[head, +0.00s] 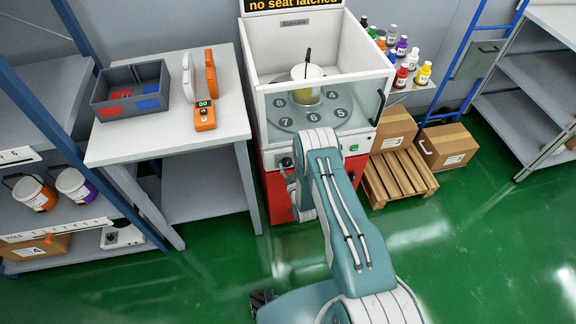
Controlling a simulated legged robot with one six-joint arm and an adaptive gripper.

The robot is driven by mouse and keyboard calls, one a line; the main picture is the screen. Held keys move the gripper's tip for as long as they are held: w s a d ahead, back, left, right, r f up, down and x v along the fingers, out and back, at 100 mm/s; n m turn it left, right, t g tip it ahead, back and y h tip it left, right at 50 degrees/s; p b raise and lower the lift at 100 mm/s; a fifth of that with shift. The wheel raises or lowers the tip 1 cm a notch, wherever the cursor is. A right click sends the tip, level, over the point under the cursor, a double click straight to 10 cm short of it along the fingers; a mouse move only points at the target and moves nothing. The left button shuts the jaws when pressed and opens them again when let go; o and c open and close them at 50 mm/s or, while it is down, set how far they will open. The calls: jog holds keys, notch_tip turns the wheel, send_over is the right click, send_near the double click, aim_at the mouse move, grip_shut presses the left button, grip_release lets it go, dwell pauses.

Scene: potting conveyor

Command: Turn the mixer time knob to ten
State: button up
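The mixer is a white cabinet (262,62) on a red base (277,201), with a clear front door and a black door handle (378,106). A small dark round shape (286,162), seemingly the time knob, is at the left of its front panel. Its pointer and markings are too small to read. My arm rises in front of the mixer and bends down beside this shape. My gripper's fingers cannot be made out there, so contact with the knob cannot be told. A green-lit switch (354,148) is at the panel's right.
Inside the mixer, a pot (308,87) stands on a numbered turntable (284,116). The sign above ends "no seat latched". A table (129,149) at left holds a grey bin (104,101) and an orange device (205,121). A pallet (401,181) with boxes is right. Green floor is open in front.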

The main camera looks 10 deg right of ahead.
jog(key=shift+m, duration=0.3)
jog(key=m, duration=0.5)
jog(key=shift+w+a+m, duration=0.1)
jog(key=shift+m, duration=0.2)
jog(key=m, duration=0.5)
jog(key=shift+m+t+h, duration=0.3)
jog(key=shift+m, duration=0.1)
dwell(0.3)
jog(key=o, duration=1.1)
jog(key=shift+o, duration=0.2)
jog(key=s, duration=1.2)
jog(key=shift+d+f, duration=0.25)
jog(key=shift+f, duration=0.2)
